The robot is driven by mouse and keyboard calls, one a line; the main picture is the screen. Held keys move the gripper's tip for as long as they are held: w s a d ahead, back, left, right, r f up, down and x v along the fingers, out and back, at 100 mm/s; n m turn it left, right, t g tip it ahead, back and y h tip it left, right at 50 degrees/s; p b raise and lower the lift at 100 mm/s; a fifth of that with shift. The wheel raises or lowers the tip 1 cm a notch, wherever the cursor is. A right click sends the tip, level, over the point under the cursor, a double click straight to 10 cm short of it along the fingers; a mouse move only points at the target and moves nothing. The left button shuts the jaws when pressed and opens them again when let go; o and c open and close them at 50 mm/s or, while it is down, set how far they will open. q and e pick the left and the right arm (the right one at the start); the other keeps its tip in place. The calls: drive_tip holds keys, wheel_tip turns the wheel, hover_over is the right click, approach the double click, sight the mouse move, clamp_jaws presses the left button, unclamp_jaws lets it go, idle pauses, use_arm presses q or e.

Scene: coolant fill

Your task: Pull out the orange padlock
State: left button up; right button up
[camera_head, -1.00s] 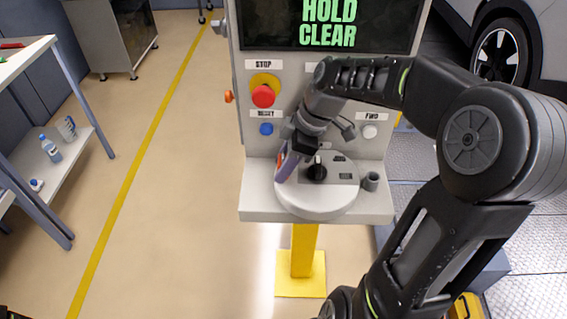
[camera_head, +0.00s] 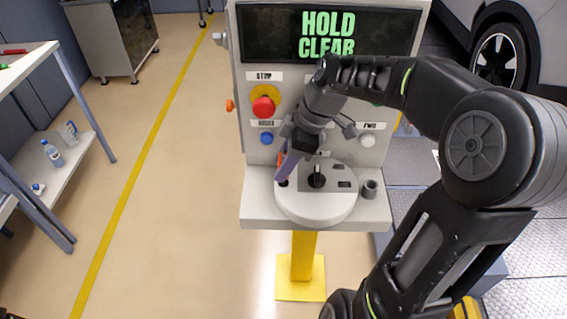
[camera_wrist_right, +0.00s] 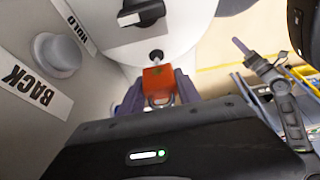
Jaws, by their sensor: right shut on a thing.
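The orange padlock (camera_wrist_right: 158,80) is between the fingers of my right gripper (camera_wrist_right: 158,97) in the right wrist view, its shackle toward the gripper. In the head view only a small orange sliver of the padlock (camera_head: 280,158) shows beside the purple-grey fingers of my right gripper (camera_head: 290,166); the rest is hidden. The gripper is shut on it, tilted over the left side of the round light-grey disc (camera_head: 312,212). A dark hole (camera_head: 283,183) shows in the disc just below the fingertips. In the wrist view a small dark and metallic part lies between padlock and disc.
A black rotary knob (camera_head: 317,179) stands on the disc, close right of the fingers. The panel behind carries a red stop button (camera_head: 263,107), a blue button (camera_head: 266,139) and a white button (camera_head: 367,141). A small grey cup (camera_head: 370,188) is at the shelf's right.

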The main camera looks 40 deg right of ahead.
drive_tip(key=shift+r+p, duration=0.65)
drive_tip(key=shift+r, duration=0.5)
drive_tip(key=shift+f, duration=0.1)
